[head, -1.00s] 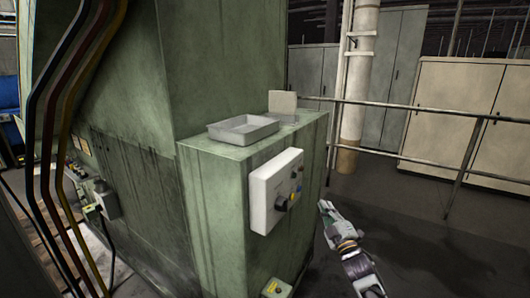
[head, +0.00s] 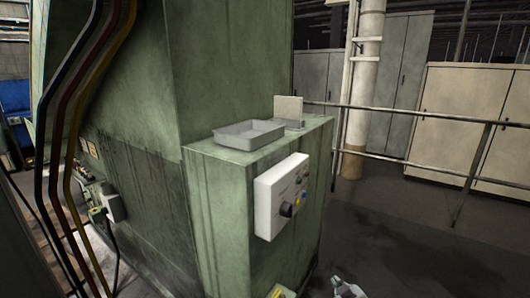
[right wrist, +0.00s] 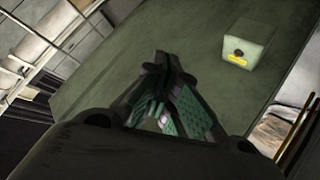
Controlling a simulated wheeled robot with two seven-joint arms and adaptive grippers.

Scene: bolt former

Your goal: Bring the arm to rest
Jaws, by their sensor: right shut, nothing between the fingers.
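My right gripper (head: 345,287) shows only at the bottom edge of the head view, right of the green cabinet (head: 215,210). In the right wrist view its fingers (right wrist: 164,75) are drawn together at the tips, with nothing held between them. It is apart from the cabinet's control panel (head: 281,195), a pale box with a black knob and several coloured buttons. My left gripper is not in view.
A grey tray (head: 248,134) and an upright grey plate (head: 288,108) stand on the cabinet top. A small box with a yellow label (right wrist: 249,45) is on the green surface. A metal railing (head: 420,165) runs behind. Dark floor (head: 410,235) at the right is clear.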

